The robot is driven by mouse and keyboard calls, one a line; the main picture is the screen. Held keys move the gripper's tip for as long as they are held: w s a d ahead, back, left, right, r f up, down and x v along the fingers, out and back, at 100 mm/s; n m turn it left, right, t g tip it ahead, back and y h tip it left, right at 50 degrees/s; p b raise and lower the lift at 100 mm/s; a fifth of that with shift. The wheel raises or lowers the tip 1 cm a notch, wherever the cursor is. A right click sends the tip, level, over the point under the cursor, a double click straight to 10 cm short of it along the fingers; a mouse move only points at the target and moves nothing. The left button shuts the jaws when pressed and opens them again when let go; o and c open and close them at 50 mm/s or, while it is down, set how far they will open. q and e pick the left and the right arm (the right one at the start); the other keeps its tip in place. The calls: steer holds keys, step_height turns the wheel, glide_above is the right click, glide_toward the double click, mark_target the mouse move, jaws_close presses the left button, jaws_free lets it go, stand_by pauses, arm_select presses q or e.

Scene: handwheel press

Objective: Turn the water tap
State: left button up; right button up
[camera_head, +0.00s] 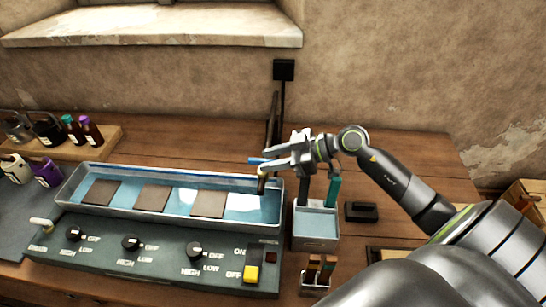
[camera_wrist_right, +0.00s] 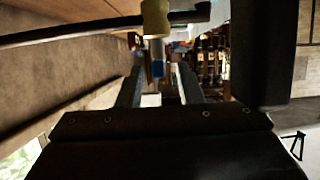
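The water tap stands at the right end of the long metal tray, with a dark and brass-coloured spout (camera_head: 262,185) and a blue handle (camera_head: 256,160). In the right wrist view its pale yellow part (camera_wrist_right: 156,18) is at the top, with the blue handle tip (camera_wrist_right: 157,69) below it. My right gripper (camera_head: 274,160) reaches in from the right at the handle. Its two fingers (camera_wrist_right: 158,84) are apart, one on each side of the handle, with gaps visible. The fingers partly hide the handle in the head view. My left gripper is not in view.
The tray (camera_head: 72,190) holds water and three grey-brown plates. A control panel (camera_head: 160,255) with knobs and a yellow switch is in front. A box with upright tools (camera_head: 316,243) stands below my right gripper. A dark block (camera_head: 361,212) lies to its right.

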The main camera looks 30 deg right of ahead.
steer(key=shift+c, duration=0.3)
jaws_close()
